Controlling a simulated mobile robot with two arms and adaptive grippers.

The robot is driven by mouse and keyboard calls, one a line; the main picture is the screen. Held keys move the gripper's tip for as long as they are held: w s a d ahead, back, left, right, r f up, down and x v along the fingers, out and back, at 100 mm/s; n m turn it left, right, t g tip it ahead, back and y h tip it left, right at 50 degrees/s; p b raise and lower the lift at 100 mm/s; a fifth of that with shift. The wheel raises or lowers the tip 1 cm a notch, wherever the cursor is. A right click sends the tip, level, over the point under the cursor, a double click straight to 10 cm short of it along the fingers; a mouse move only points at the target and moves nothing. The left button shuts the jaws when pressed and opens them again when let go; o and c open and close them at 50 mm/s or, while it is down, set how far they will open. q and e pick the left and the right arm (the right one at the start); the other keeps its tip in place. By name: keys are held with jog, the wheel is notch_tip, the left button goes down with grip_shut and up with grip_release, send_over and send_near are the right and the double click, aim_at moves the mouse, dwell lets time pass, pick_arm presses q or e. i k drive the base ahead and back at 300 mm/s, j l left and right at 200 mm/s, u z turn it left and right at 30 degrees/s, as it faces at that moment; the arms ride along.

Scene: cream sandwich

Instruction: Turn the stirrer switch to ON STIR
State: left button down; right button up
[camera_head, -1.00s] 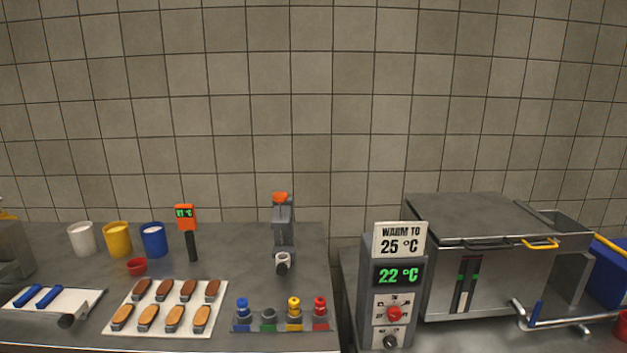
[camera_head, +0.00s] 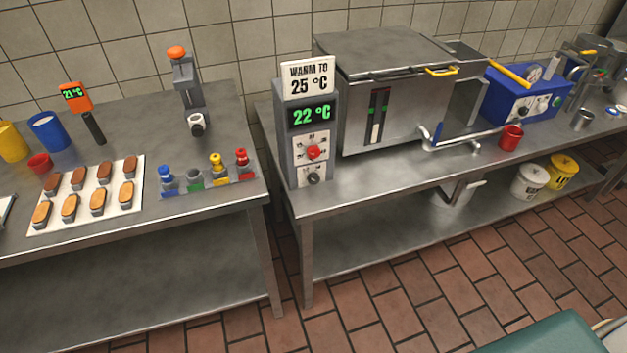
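A grey control box (camera_head: 300,135) stands on the right-hand steel table, left of a large steel vat (camera_head: 395,90). Its sign reads "WARM TO 25 °C" and its green display reads 22 °C. Below the display is a red knob (camera_head: 313,152) on a white plate, and under that a dark knob (camera_head: 313,179) on a second white plate. The lettering around both knobs is too small to read, so I cannot tell which is the stirrer switch or its setting. Neither gripper is in view.
The left table (camera_head: 60,249) holds a tray (camera_head: 47,221) of pastries, cups, a coloured nozzle rack (camera_head: 205,187) and an orange-handled device (camera_head: 186,85). A blue machine (camera_head: 510,106) and red cup (camera_head: 511,137) stand right of the vat. Brick floor (camera_head: 430,290) in front is mostly clear.

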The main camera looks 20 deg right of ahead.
aim_at(314, 178)
jog(key=u, duration=0.4)
jog(key=i+l+u, duration=0.1)
jog(key=l+u, duration=0.3)
jog(key=l, duration=0.35)
jog(key=l+u, duration=0.4)
jog(key=l, duration=0.4)
